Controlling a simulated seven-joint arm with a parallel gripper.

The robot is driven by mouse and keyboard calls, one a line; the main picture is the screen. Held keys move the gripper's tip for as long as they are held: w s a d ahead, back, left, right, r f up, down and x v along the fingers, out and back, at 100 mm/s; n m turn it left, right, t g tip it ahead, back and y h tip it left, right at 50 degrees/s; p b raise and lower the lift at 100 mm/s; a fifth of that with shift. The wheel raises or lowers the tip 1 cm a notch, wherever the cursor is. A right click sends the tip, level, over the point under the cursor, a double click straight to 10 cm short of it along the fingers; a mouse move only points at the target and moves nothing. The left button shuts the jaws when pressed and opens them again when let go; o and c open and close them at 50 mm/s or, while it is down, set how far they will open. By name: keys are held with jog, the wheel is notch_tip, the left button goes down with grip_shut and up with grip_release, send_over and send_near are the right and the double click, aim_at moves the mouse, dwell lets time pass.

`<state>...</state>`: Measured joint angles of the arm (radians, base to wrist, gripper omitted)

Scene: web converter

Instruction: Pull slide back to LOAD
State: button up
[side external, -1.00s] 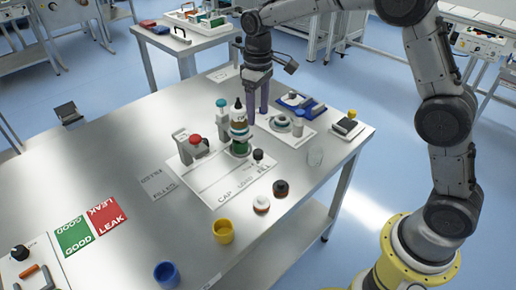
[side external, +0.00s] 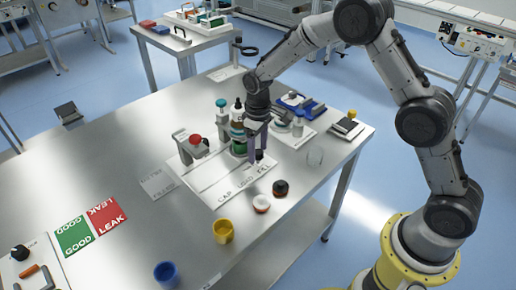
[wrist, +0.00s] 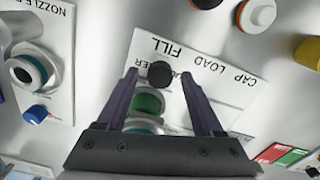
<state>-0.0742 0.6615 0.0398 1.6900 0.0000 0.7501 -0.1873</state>
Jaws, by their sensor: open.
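The white filling plate (side external: 208,182), with printed CAP, LOAD and FILL labels, lies on the metal table. It also shows in the wrist view (wrist: 222,92). A small black knob (wrist: 160,73), apparently the slide's handle, stands near the FILL label, beside a green round part (wrist: 148,104). My gripper (side external: 252,157) is low over this end of the plate. In the wrist view my gripper (wrist: 159,77) is open, with one finger on each side of the knob and visible gaps between. A dark-capped bottle (side external: 238,112) stands just behind it, partly hidden in the side view.
A red-topped clamp station (side external: 194,146) stands left of the bottle. White-and-orange (side external: 261,204) and black (side external: 280,187) caps lie in front. The table's left middle is clear.

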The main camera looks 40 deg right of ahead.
jog(key=shift+f, duration=0.1)
grip_shut()
dwell(0.3)
dwell(1.1)
